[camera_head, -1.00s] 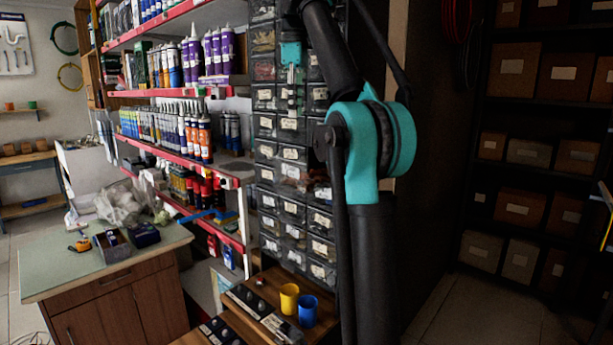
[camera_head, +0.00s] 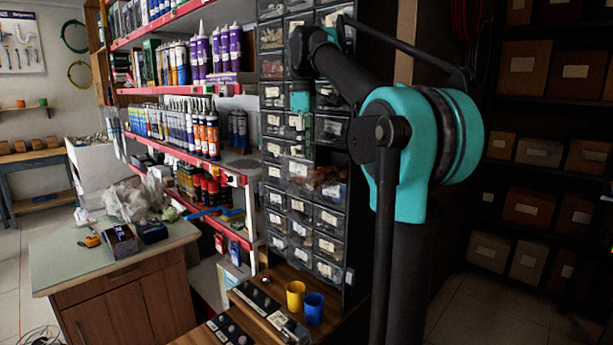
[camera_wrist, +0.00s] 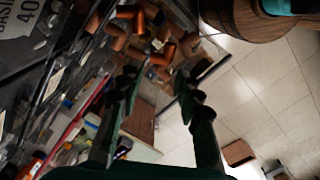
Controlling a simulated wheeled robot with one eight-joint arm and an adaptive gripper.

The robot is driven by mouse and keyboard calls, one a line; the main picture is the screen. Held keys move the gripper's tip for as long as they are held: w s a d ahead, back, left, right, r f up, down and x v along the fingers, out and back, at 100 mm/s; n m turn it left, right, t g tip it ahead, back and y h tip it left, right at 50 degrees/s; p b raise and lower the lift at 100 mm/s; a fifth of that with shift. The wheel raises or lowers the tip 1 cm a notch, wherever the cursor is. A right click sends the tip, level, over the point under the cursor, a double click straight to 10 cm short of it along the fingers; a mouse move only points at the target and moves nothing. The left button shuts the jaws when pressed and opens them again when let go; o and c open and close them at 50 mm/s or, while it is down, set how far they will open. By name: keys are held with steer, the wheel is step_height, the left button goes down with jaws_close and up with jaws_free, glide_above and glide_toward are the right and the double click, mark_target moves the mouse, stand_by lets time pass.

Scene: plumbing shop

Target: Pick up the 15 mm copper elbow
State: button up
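Several copper pipe fittings lie close together near the top of the wrist view, among them a bright orange-copper elbow-like piece (camera_wrist: 138,19). I cannot tell which is the 15 mm elbow, as no size can be read. My gripper (camera_wrist: 158,80) is open, with its two dark fingers apart and pointing toward the fittings. Nothing shows held between them. In the head view my gripper (camera_head: 301,134) is small, in front of the drawer cabinet (camera_head: 272,118). Brownish pieces (camera_head: 326,176) show dimly in a drawer below it.
A yellow cup (camera_head: 295,294) and a blue cup (camera_head: 314,308) stand on a wooden stepped surface below the cabinet. Red-edged shelves (camera_head: 160,90) with tubes are left of the cabinet. A cluttered counter (camera_head: 62,262) stands at the left. Dark shelves with boxes (camera_head: 532,75) are at the right.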

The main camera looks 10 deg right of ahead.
step_height(320, 180, down, 5)
steer(key=shift+s, duration=0.1)
stand_by(0.3)
steer(key=c, duration=0.6)
step_height(320, 180, up, 20)
steer(key=shift+f, duration=0.1)
stand_by(0.5)
